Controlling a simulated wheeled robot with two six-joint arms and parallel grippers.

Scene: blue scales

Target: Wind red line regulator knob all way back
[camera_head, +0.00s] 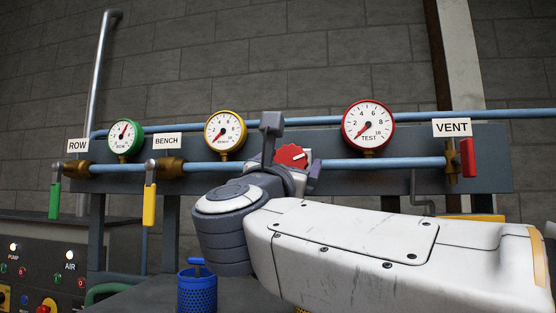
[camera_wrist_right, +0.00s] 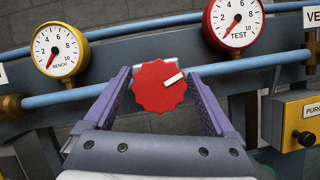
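The red knob (camera_head: 291,156) with a scalloped edge sits at the blue pipe. In the right wrist view the red knob (camera_wrist_right: 158,86) faces me, its white mark pointing right and slightly up. My right gripper (camera_head: 290,160) reaches it from the front. Its two purple fingers (camera_wrist_right: 159,88) stand on either side of the knob, very close to its edges; I cannot tell whether they press on it. The red TEST gauge (camera_head: 368,125) hangs above right, its needle low at the left, near zero. My left gripper is not in view.
Green (camera_head: 125,137) and yellow (camera_head: 225,131) gauges stand along the pipe. Green (camera_head: 55,200), yellow (camera_head: 149,204) and red (camera_head: 467,158) valve levers hang nearby. A yellow box with a black button (camera_wrist_right: 300,125) is at the right. A blue basket (camera_head: 197,290) stands below.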

